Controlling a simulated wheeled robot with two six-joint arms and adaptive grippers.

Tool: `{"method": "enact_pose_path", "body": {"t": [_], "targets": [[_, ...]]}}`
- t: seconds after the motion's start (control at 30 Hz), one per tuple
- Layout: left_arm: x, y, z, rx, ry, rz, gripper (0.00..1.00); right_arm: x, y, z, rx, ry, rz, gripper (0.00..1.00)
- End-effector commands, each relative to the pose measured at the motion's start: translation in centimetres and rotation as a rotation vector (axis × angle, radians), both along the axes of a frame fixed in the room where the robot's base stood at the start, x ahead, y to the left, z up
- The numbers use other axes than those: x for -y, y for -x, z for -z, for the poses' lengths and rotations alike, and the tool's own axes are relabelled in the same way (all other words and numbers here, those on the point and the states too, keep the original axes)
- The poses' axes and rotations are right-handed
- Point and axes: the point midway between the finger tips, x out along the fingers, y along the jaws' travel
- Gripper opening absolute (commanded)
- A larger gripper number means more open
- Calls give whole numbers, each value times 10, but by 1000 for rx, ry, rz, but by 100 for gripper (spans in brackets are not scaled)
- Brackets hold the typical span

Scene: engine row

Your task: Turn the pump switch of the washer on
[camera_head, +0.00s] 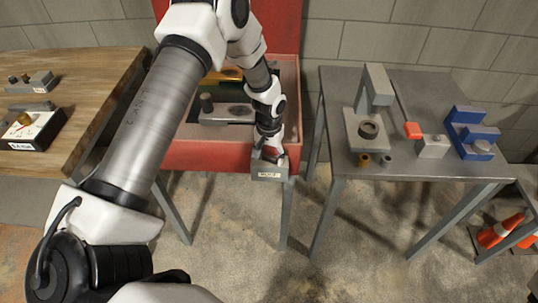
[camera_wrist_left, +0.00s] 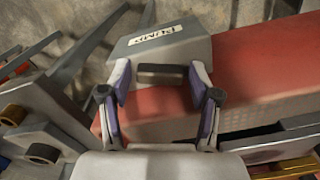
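The washer (camera_head: 215,157) is a red tub with its red lid raised behind it, in the middle of the head view. At its front right corner is a grey switch box (camera_head: 269,175) with a label; the wrist view shows the label as PUMP, upside down. A dark pump switch bar (camera_wrist_left: 160,73) lies crosswise on that box. My left gripper (camera_head: 268,155) is over the box. In the wrist view its fingers (camera_wrist_left: 161,85) are apart, one on each side of the switch bar, with visible gaps. Contact cannot be told. My right gripper is out of view.
Metal parts (camera_head: 225,112) lie inside the tub. A grey table (camera_head: 430,168) on the right holds a press, a red-handled lever and a blue block. A wooden bench (camera_head: 95,75) stands left. Orange cones (camera_head: 500,231) lie at the far right.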

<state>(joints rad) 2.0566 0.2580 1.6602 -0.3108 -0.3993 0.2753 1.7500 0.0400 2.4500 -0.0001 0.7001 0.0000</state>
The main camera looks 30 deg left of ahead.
Motion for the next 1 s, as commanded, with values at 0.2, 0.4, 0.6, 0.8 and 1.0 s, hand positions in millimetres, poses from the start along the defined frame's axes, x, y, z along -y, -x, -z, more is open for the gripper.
{"method": "enact_pose_path", "body": {"t": [0.2, 0.4, 0.6, 0.8, 1.0], "targets": [[0, -1, -8, 1, 0, 0, 62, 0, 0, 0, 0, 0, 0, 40], [0, -2, -52, 4, 0, 0, 62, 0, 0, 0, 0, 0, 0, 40], [0, -1, -100, 3, 0, 0, 62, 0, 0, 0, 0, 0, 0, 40], [0, -1, -119, -1, 0, 0, 62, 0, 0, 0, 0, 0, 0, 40], [0, -1, -120, -1, 0, 0, 62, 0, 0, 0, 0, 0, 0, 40]]}}
